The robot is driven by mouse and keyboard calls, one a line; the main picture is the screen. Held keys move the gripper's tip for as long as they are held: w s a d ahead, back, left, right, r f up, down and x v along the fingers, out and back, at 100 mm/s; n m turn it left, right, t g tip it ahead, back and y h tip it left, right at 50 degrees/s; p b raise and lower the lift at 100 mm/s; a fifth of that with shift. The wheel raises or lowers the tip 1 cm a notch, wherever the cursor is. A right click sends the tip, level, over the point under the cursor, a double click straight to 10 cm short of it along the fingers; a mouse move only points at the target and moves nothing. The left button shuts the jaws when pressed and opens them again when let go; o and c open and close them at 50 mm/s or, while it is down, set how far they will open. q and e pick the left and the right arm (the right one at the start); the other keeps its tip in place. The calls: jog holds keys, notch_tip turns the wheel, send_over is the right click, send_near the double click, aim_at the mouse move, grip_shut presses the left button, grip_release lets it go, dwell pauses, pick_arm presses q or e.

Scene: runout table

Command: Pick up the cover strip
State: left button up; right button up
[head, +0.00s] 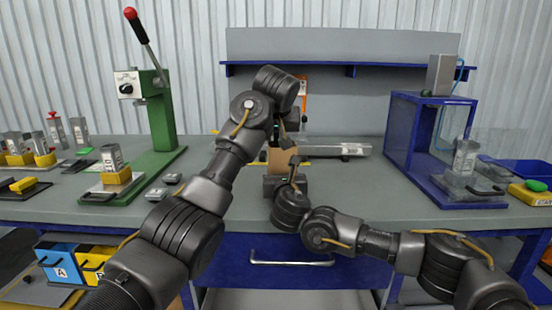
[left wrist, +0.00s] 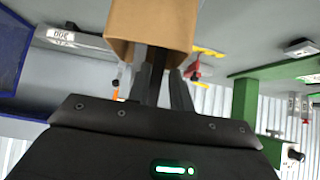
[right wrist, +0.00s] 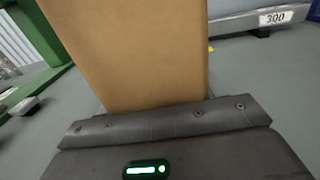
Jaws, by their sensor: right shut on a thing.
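A tan, flat-sided piece (head: 282,158) stands between my two grippers near the middle of the bench. I cannot tell whether it is the cover strip; no other thing is clearly one. My right gripper (head: 294,168) is shut on the tan piece, which fills much of the right wrist view (right wrist: 135,55) and hides the fingers. My left gripper (head: 281,130) is above and beside it. In the left wrist view, the dark fingers (left wrist: 160,75) point at the tan piece (left wrist: 150,22); its overlap hides their tips, so I cannot tell whether they grip it.
A silver bar labelled 300 (head: 338,148) lies behind the tan piece. A green lever press (head: 160,120) stands at left, a blue frame (head: 411,140) at right. Small yellow-based fixtures (head: 117,176) crowd the left. The bench front (head: 375,203) is mostly clear.

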pick_arm(q)
jog(key=shift+f, duration=0.6)
grip_shut()
pick_arm(e)
jog(key=shift+s+a+r, duration=0.15)
jog(key=shift+a+r, duration=0.15)
jog(key=shift+a, duration=0.05)
pick_arm(q)
jog(key=shift+d, duration=0.1)
pick_arm(e)
jog(key=shift+a, duration=0.1)
pick_arm(q)
jog(key=shift+r, duration=0.1)
pick_arm(e)
jog(key=shift+y, duration=0.3)
pick_arm(q)
notch_tip(320, 180, up, 10)
pick_arm(e)
jog(key=shift+d+f, duration=0.25)
jog(key=shift+d, duration=0.05)
pick_arm(q)
jog(key=shift+w+r, duration=0.1)
pick_arm(e)
jog(key=o, duration=1)
jog(key=shift+w, duration=0.2)
jog(key=shift+o, duration=0.2)
